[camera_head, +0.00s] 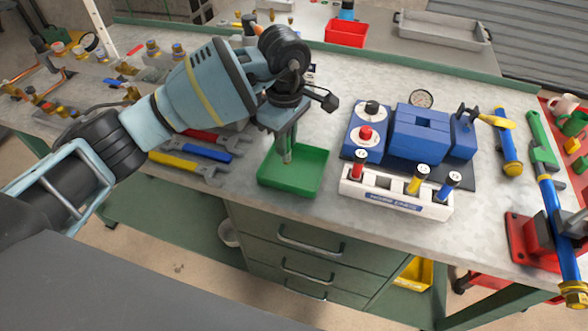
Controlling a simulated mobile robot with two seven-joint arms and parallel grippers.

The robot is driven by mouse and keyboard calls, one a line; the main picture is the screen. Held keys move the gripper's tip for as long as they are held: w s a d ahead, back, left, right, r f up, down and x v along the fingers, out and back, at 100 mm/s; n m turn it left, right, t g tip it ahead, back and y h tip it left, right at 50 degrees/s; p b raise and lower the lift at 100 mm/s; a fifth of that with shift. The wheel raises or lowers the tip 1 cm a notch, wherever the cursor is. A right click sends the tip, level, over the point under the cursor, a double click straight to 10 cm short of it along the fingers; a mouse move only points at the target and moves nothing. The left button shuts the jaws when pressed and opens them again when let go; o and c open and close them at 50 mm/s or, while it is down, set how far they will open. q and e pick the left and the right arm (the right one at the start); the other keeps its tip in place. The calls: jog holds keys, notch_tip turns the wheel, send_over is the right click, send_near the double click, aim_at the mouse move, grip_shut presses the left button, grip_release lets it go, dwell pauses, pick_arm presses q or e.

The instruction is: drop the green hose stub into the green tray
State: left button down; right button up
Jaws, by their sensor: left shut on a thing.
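The green tray (303,181) lies on the metal bench top near its front edge, in the middle of the view. My left gripper (285,152) points down over the tray, with its fingertips above the rear part of the tray floor. It is shut on the green hose stub, which is small and hard to tell apart from the fingers and the green tray behind. I cannot tell whether the stub touches the tray floor. My right gripper is not in view.
Wrenches (187,165) lie left of the tray. A white rack (385,201) with several coloured-handled items stands close to its right, with a blue vise-like unit (420,132) behind. A red tray (346,34) and grey tray (441,30) are at the back.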

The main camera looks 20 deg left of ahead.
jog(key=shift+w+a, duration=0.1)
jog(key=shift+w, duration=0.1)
pick_arm(q)
jog(key=c, duration=1.1)
grip_release()
jog(key=shift+c, duration=0.2)
jog(key=shift+r, duration=0.25)
notch_tip(320, 180, up, 6)
jog(key=shift+r, duration=0.65)
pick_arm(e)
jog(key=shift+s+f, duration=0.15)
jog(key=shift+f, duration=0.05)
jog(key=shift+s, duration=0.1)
